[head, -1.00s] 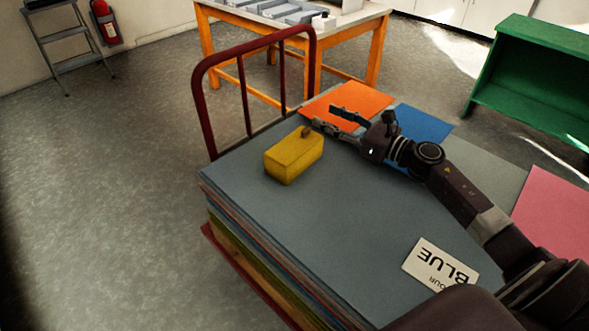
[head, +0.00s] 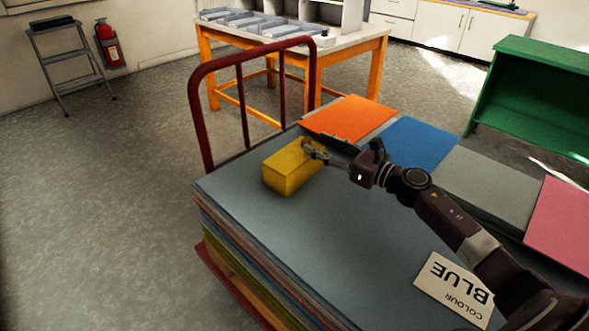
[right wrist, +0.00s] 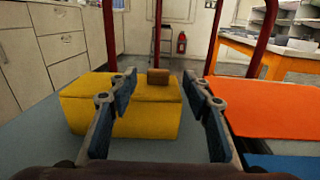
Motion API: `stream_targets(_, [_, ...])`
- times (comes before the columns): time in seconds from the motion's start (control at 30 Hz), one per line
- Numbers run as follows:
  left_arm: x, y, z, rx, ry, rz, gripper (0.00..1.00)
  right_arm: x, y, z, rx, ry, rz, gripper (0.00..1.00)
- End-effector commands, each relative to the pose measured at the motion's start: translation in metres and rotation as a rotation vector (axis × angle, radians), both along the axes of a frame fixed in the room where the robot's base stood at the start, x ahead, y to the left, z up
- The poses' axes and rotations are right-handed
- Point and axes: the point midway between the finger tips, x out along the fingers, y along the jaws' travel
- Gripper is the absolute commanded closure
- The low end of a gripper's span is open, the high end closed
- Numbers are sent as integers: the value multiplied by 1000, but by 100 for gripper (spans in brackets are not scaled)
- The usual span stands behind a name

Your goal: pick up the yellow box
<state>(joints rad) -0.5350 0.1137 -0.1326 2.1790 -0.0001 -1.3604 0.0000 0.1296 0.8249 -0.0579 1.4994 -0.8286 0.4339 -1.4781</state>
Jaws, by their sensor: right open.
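The yellow box (head: 283,176) sits on the stack of coloured sheets, near the red rail. My right gripper (head: 318,148) is open, with its fingertips at the box's right end in the head view. In the right wrist view the yellow box (right wrist: 150,122) lies ahead of the right gripper (right wrist: 161,82). The left finger overlaps the box's face and the right finger is near its right edge. A small brown block or knob (right wrist: 158,76) is on the box's top. Whether the fingers touch the box, I cannot tell. My left gripper is not in view.
The stack of sheets (head: 330,225) has a red metal rail (head: 200,120) at its far end. Orange (head: 352,118), blue (head: 425,143) and pink (head: 562,225) sheets lie along its right side. A "COLOUR BLUE" card (head: 452,288) lies near the front. A wooden-legged table (head: 375,70) stands behind.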

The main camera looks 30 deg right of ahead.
Motion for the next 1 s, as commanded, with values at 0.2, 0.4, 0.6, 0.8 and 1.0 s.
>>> stream_targets(0.2, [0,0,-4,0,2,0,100,22,12,2,1,-3,1,55])
stream_targets(0.4, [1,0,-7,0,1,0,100,40,20,1,1,-2,-1,55])
stream_targets(0.6, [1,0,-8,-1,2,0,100,45,23,0,0,0,0,55])
stream_targets(0.8, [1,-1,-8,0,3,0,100,44,22,0,0,0,0,62])
stream_targets(1.0, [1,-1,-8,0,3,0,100,44,22,0,0,0,0,84])
